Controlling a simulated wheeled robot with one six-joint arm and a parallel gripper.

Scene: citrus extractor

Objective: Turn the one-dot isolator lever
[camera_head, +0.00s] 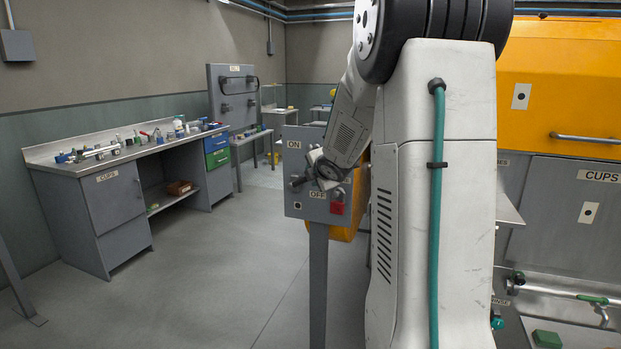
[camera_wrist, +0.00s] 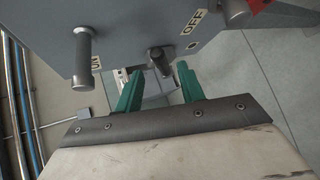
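The grey isolator panel (camera_head: 291,158) stands on a post, marked ON at its upper left and OFF lower down. My arm hides much of the panel. In the wrist view the panel (camera_wrist: 125,25) crosses the top, with a dark grey round-ended handle (camera_wrist: 160,62) near its middle edge. My gripper (camera_wrist: 160,72) is open, its two green fingers on either side of this handle's end. I cannot tell whether they touch it.
Two other grey handles stick out of the panel, at left (camera_wrist: 83,55) and upper right (camera_wrist: 235,12). The orange machine (camera_head: 560,75) stands at right, a workbench (camera_head: 120,157) at left. The floor (camera_head: 220,270) between is clear.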

